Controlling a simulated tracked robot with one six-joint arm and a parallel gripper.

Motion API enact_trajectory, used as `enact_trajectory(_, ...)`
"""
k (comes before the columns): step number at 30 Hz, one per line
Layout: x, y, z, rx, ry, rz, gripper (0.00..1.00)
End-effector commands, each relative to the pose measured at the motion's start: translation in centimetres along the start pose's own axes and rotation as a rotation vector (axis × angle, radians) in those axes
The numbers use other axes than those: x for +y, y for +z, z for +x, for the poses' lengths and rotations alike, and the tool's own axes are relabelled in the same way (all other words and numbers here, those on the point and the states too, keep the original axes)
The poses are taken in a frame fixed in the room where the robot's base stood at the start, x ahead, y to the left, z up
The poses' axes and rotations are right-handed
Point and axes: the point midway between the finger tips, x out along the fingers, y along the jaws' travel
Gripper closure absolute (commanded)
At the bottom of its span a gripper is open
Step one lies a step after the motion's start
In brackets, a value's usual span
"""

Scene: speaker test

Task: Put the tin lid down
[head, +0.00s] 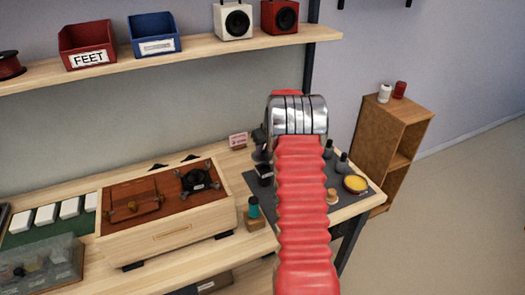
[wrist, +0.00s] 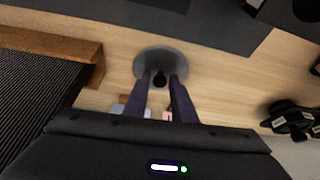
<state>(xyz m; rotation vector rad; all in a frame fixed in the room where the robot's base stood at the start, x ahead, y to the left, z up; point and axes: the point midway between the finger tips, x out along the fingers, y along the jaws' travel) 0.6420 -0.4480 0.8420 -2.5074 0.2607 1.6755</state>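The tin lid (wrist: 148,59) is a grey round disc with a dark knob, seen in the wrist view at the upper middle. My gripper (wrist: 160,79) has its two dark fingers on either side of the knob and appears shut on it. Pale wood bench top shows behind the lid; I cannot tell how high the lid is above it. In the head view my red arm hides the fingers and the lid. A round tin with yellow contents (head: 356,184) stands open on the right of the dark mat (head: 312,192).
A wooden case (head: 165,235) with a brown top stands left on the bench. A small teal-topped item (head: 253,209) stands beside it. Dark bottles (head: 341,162) are on the mat. In the wrist view, a black object (wrist: 290,117) is at right and a wood-edged block (wrist: 85,50) at left.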

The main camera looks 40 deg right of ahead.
Motion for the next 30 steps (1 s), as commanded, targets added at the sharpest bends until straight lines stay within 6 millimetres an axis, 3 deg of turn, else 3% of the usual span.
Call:
enact_trajectory(4, 0.0, 0.0, 0.0, 0.000, 0.000, 0.000, 0.66)
enact_trajectory(17, 0.1, -0.1, -0.9, 0.000, 0.001, 0.001, 0.66)
enact_trajectory(30, 0.1, -0.1, -7.0, 0.002, 0.002, 0.002, 0.66)
